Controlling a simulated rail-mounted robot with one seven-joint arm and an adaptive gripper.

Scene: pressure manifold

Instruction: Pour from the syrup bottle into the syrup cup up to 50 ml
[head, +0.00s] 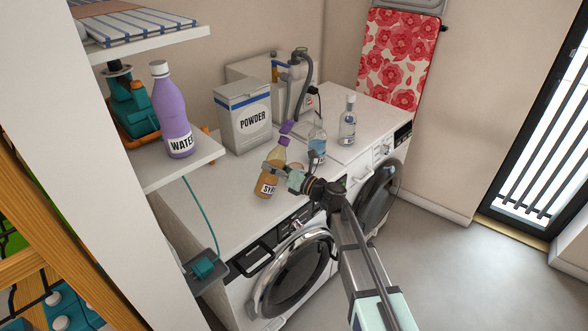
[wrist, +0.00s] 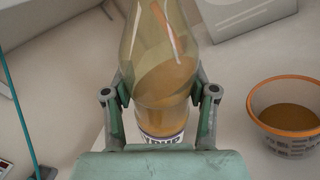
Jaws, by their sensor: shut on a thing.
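The syrup bottle (head: 267,186) is clear with amber syrup in its lower part and a white label. It leans slightly right in the head view, with a purple piece at its neck. My gripper (head: 276,170) is shut around its body. In the wrist view my gripper's (wrist: 160,98) fingers press both sides of the bottle (wrist: 165,75); its top is out of frame. The syrup cup (wrist: 288,108) stands right of the bottle in the wrist view, apart from it. It has an orange rim, dark marks and brown syrup inside. The level against the marks is unreadable.
The powder box (head: 243,118) stands behind the bottle on the white washing machine top (head: 200,200). Two clear bottles, one with blue liquid (head: 317,142) and one nearly colourless (head: 347,122), stand to the right. A purple water bottle (head: 174,115) stands on the left shelf.

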